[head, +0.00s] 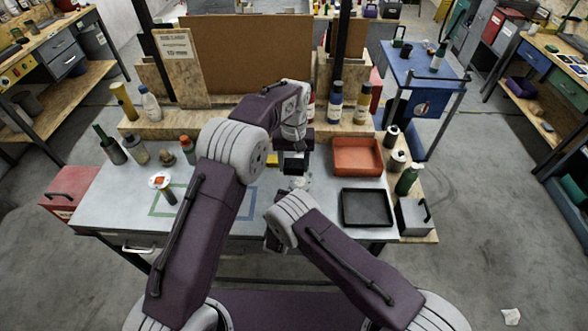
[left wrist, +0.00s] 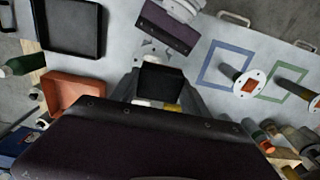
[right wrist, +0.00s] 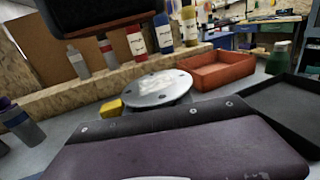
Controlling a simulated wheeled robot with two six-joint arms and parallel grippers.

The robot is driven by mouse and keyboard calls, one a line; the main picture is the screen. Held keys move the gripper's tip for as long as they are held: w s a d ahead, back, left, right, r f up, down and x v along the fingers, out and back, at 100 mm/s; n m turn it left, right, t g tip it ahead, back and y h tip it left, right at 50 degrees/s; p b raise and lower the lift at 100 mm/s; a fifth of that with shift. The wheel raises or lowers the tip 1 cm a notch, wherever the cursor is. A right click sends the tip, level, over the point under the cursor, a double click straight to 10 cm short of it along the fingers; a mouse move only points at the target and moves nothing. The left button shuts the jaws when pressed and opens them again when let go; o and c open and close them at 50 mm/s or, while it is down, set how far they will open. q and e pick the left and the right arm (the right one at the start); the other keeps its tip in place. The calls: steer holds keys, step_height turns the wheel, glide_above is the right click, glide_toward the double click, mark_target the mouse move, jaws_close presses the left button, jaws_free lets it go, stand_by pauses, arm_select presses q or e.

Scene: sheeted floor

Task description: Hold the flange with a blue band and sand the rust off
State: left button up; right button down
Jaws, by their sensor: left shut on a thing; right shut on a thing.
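My left gripper (head: 292,150) points down over the middle of the table. It is shut on a black block (left wrist: 163,82), seen between its fingers in the left wrist view. My right gripper (left wrist: 152,48) is low in front of it, shut on a flange; its fingers are mostly hidden. The flange's round grey plate (right wrist: 158,88) faces up with bolt holes and a pale patch; its stem and any band are hidden. The black block is apart from this plate, above and left in the right wrist view.
Blue (left wrist: 222,68) and green outlines mark the table left of my grippers. A red tray (head: 358,157) and black tray (head: 367,208) lie to the right. Bottles line the wooden ledge (head: 225,115) behind. A yellow object (right wrist: 110,108) is near the held plate.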

arm_select(q)
steer(key=shift+r, duration=1.1)
arm_select(e)
steer(key=c, duration=1)
jaws_free()
steer(key=shift+c, duration=0.2)
steer(key=v, duration=1.2)
